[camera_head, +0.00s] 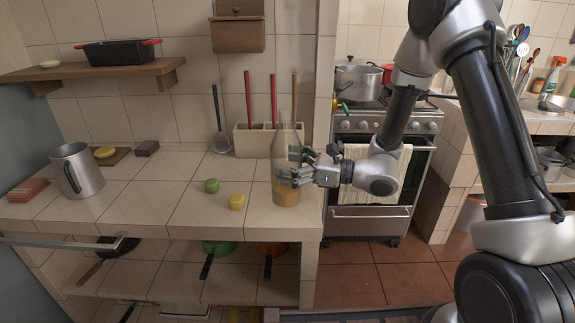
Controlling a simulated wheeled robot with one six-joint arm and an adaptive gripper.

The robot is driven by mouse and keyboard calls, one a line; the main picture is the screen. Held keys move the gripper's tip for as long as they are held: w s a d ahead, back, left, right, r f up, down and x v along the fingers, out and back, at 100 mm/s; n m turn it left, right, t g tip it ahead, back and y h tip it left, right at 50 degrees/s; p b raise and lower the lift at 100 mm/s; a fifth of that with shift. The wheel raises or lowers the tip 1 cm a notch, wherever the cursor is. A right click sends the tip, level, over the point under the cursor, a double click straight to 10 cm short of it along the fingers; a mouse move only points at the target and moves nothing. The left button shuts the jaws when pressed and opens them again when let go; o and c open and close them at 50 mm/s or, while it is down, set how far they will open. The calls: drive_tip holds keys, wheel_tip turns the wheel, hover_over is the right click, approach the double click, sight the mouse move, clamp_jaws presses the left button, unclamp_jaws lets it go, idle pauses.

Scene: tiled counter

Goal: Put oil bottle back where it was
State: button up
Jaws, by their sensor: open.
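The oil bottle (286,150) is clear glass with amber oil in its lower part. It stands upright on the tiled counter (160,212), near the counter's right front edge. My gripper (294,169) reaches in from the right at the bottle's mid-height. Its fingers are open and lie close around or in front of the bottle. I cannot tell whether any finger touches the glass.
A beige utensil holder (252,141) with red-handled tools stands behind the bottle. A metal pitcher (77,170) stands far left. The stove (377,200) is to the right, past a gap.

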drive_tip(key=v, duration=1.2)
drive_tip(key=s+d+r+n+g+h, duration=0.3)
drive_tip(key=s+n+g+h, duration=0.1)
drive_tip(key=s+n, duration=0.4)
drive_tip(key=s+d+r+n+g+h, duration=0.3)
drive_tip(key=s+n, duration=0.3)
drive_tip(key=s, duration=0.3)
drive_tip(key=s+d+r+n+t+h, duration=0.1)
drive_tip(key=d+r+n+t+h, duration=0.2)
drive_tip(key=d, duration=0.5)
drive_tip(key=s+d+r+n+t+h, duration=0.2)
drive_tip(key=d+r+n+t+h, duration=0.1)
drive_tip(key=d+h, duration=0.4)
drive_tip(key=shift+d+r+n, duration=0.7)
drive_tip(key=shift+d+r, duration=0.25)
drive_tip(key=shift+d, duration=0.15)
